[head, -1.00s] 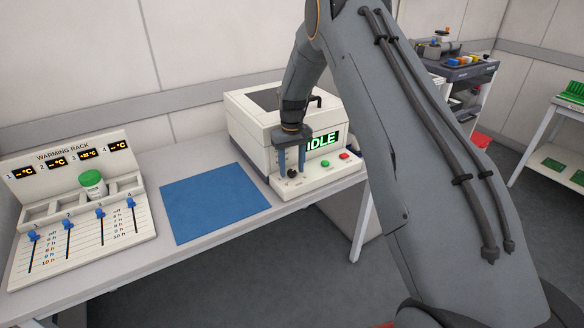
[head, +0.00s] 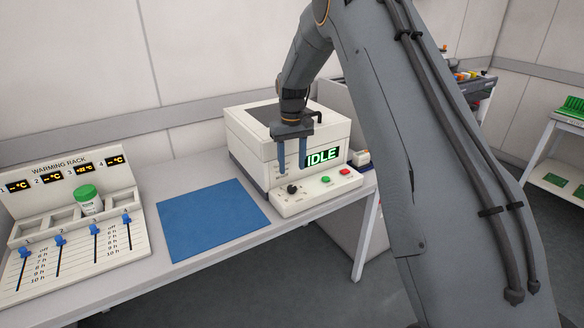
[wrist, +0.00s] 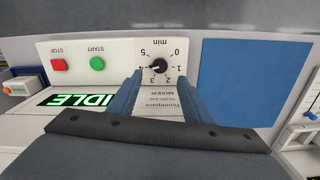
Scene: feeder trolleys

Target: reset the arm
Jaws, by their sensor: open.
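My gripper (head: 292,168) is open and empty in front of the white mixer (head: 258,135). Its two blue fingers point down, a little above the black timer knob (head: 292,188), apart from it. In the wrist view the fingers frame the knob (wrist: 159,66) on its scale from 0 to 5 min; its pointer is too small to read surely. The mixer's display (head: 322,156) reads IDLE. The green START button (head: 325,180) and red STOP button (head: 345,171) sit right of the knob.
A blue mat (head: 212,218) lies bare on the bench left of the mixer. The warming rack (head: 75,240) stands farther left and holds a green-lidded jar (head: 88,200). Trolleys stand at the right.

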